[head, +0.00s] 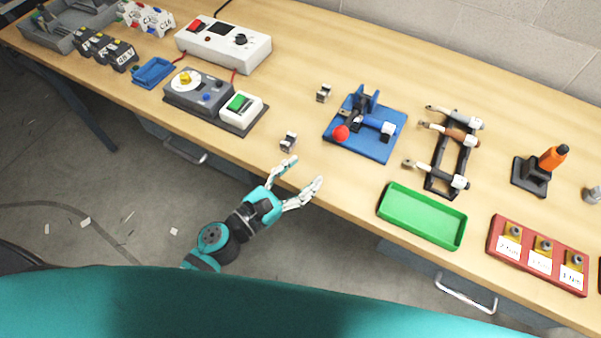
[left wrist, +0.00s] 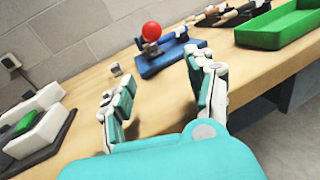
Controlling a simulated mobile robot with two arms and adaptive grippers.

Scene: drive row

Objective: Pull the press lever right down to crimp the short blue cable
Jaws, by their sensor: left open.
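The press has a flat blue base (head: 385,146) near the middle of the bench, with a blue upright at its back. Its lever ends in a red ball knob (head: 341,133), which in the left wrist view (left wrist: 153,31) stands above the base. A short blue cable (head: 372,122) with a white end piece lies across the press; its inner end is hidden near the lever. My left gripper (head: 307,170) is open and empty at the bench's front edge, in front and to the left of the press, apart from the knob. My right gripper is out of view.
Small metal blocks (head: 289,142) (head: 324,93) sit left of the press. A black rack (head: 440,177) with several cables and a green tray (head: 421,228) are to its right. Bench between gripper and press is mostly clear.

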